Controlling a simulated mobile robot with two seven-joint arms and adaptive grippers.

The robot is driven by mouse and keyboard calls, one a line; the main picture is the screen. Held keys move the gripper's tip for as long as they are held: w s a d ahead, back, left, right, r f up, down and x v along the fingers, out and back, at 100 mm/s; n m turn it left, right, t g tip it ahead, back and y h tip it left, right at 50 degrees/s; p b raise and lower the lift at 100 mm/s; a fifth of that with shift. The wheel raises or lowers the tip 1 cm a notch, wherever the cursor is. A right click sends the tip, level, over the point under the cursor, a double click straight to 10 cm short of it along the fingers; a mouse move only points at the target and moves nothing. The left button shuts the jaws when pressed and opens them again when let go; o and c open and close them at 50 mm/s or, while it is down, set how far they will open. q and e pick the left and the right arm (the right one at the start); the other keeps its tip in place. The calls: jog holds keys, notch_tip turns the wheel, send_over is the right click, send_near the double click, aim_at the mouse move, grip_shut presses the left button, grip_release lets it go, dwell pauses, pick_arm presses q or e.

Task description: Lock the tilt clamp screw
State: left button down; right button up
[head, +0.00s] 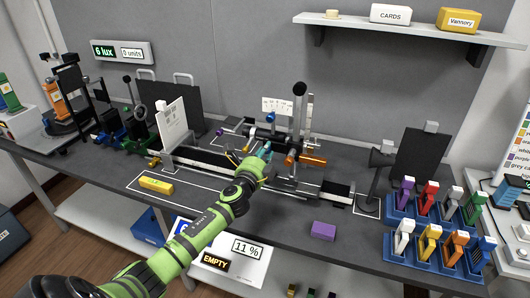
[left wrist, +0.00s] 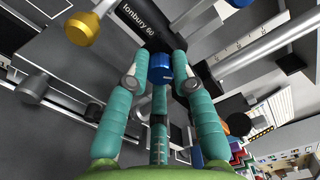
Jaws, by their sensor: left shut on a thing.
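A small blue knob (left wrist: 160,67) sits between the teal fingertips of my left gripper (left wrist: 160,60) in the left wrist view. The fingers are shut on it from both sides. No label shows whether this knob is the tilt clamp screw. A black cylinder marked "Ionbury 60" (left wrist: 140,25) is just beyond the fingertips, with a gold knob (left wrist: 82,28) to its left. In the head view my left gripper (head: 264,153) reaches to the middle of the rail-mounted instrument, and its own fingers and hand hide the grasped knob. My right gripper is not in view.
An upright post with a black ball top (head: 299,89) and an orange cylinder (head: 312,160) stand close right of the gripper. A white card (head: 172,124) stands left on the rail. Yellow (head: 156,185) and purple (head: 323,231) blocks lie in front.

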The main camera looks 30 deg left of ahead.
pick_arm(q)
jog(key=shift+a+m, duration=0.15)
jog(key=shift+m, duration=0.25)
jog(key=c, duration=1.1)
grip_release()
jog(key=shift+o, duration=0.2)
jog(key=v, duration=1.2)
jog(key=shift+s, duration=0.1)
